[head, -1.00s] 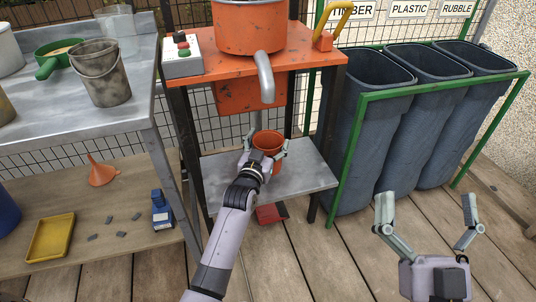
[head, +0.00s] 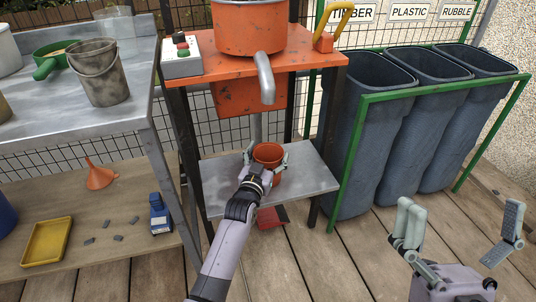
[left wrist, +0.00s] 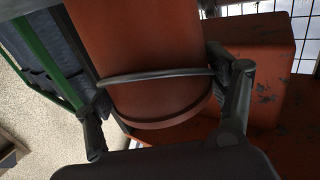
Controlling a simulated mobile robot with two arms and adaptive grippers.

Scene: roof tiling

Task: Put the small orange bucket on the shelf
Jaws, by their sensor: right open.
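The small orange bucket (head: 268,152) is over the grey metal shelf (head: 305,180) under the orange machine. It looks upright, with its open top up. My left gripper (head: 267,160) has its fingers on both sides of the bucket and is shut on it. In the left wrist view the bucket (left wrist: 145,50) fills the space between the fingers, its dark handle lying across its side. My arm partly hides the bucket's lower part, so I cannot tell if its base touches the shelf. My right gripper (head: 460,222) is open and empty at the lower right.
The orange machine's spout (head: 265,78) hangs above the bucket. A red dustpan-like thing (head: 272,216) lies on the floor below the shelf. Grey bins (head: 365,150) in a green frame stand at right. A wooden lower shelf (head: 130,225) at left holds a yellow tray (head: 47,242) and an orange funnel (head: 99,175).

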